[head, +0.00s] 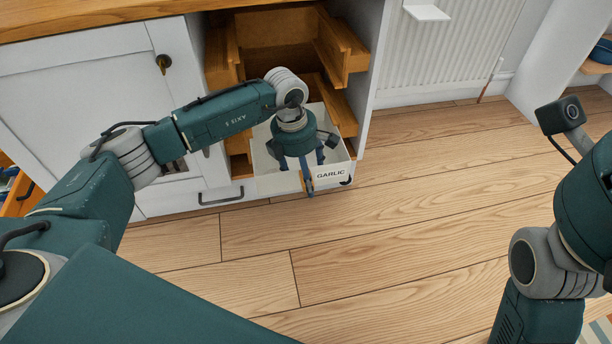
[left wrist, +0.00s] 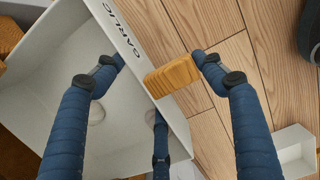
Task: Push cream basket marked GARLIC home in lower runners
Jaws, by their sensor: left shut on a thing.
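The cream basket marked GARLIC (head: 331,175) sits low in the open bay of the white cabinet, with its front end sticking out past the cabinet face. My left gripper (head: 309,172) reaches down over its front wall. In the left wrist view, the gripper (left wrist: 158,66) is shut on the basket, fingers on both sides of the front wall. A wooden handle block (left wrist: 172,76) on the wall's outside lies between them. The basket (left wrist: 62,45) looks empty inside. The lower runners (head: 335,98) show partly; the basket and arm hide the rest. My right gripper is out of view.
Upper wooden runners (head: 342,45) stand empty above the basket. The wooden floor (head: 400,190) in front is clear.

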